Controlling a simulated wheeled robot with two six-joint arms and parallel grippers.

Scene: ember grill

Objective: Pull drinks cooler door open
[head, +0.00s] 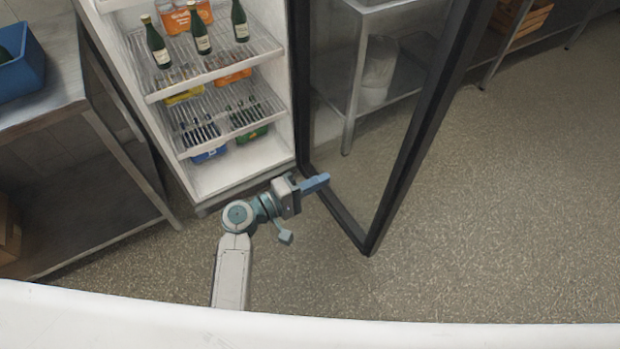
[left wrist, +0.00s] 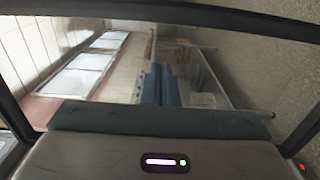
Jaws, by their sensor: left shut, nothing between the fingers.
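The drinks cooler (head: 205,185) stands open in the head view, with bottles and packs on its white wire shelves. Its glass door with a dark frame (head: 400,165) is swung out to the right, well away from the cabinet. My left gripper (head: 318,183) is shut and empty, with its blue fingers close to the lower part of the door on its inner side. Whether they touch the door I cannot tell. In the left wrist view the gripper's fingers (left wrist: 162,85) show shut, with the dark door frame (left wrist: 250,22) around the view. My right gripper is not in view.
A metal table (head: 60,95) with a blue bin (head: 18,62) stands left of the cooler. A steel shelf unit with a whitish bucket (head: 378,70) shows through and beside the door. The floor (head: 510,200) to the right is clear.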

